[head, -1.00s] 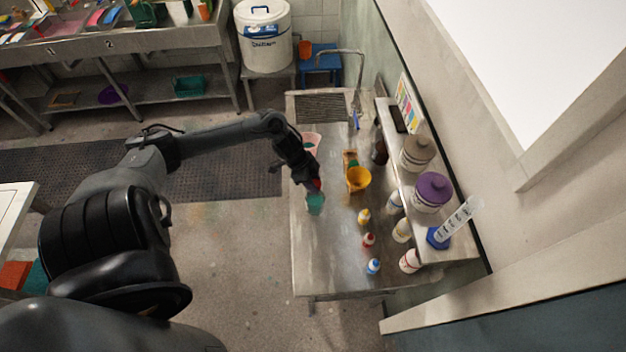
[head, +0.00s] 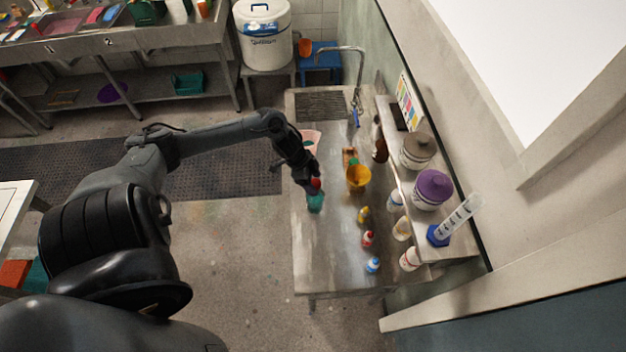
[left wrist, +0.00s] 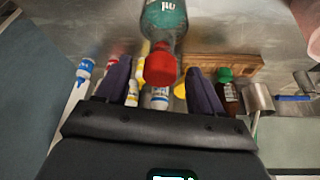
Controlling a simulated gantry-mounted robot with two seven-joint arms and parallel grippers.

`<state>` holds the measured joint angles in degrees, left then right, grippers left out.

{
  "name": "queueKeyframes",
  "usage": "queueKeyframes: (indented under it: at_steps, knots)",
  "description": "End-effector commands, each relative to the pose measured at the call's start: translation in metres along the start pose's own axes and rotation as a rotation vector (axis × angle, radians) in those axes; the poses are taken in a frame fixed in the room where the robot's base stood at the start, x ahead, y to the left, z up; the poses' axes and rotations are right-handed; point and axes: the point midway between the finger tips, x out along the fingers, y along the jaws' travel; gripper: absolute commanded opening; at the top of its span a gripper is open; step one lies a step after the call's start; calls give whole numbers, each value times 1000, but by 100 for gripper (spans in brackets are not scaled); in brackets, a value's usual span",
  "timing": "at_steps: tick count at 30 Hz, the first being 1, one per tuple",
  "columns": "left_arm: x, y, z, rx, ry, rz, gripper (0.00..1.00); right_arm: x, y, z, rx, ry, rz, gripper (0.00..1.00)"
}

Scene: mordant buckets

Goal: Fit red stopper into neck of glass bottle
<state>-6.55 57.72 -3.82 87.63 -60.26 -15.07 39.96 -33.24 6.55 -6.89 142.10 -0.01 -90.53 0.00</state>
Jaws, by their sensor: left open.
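The glass bottle (head: 315,203), teal-green with a white label, stands on the steel table near its left edge. It also shows at the top of the left wrist view (left wrist: 165,18). The red stopper (left wrist: 160,66) sits at the neck end of the bottle; how deep it is seated I cannot tell. In the head view the stopper (head: 316,184) shows just below my left gripper (head: 309,180). In the left wrist view the two dark fingers of my left gripper (left wrist: 157,72) are apart, one on each side of the stopper, with gaps visible. My right gripper is not in view.
Small bottles, including a red-capped one (head: 368,238), line the table's right side. A shelf (head: 436,240) with jars runs along the wall. The table's front left is clear.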

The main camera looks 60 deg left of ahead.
Motion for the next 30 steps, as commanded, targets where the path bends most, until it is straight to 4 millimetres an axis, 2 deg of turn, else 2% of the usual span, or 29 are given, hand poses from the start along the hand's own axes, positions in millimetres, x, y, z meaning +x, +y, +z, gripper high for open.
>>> queueKeyframes:
  at_steps: [8,21,30]
  knots:
    - [-9,0,2,1,-3,0,68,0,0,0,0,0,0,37]
    - [-76,0,1,2,-3,0,68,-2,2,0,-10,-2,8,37]
    - [-103,0,0,0,-1,1,68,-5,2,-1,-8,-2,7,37]
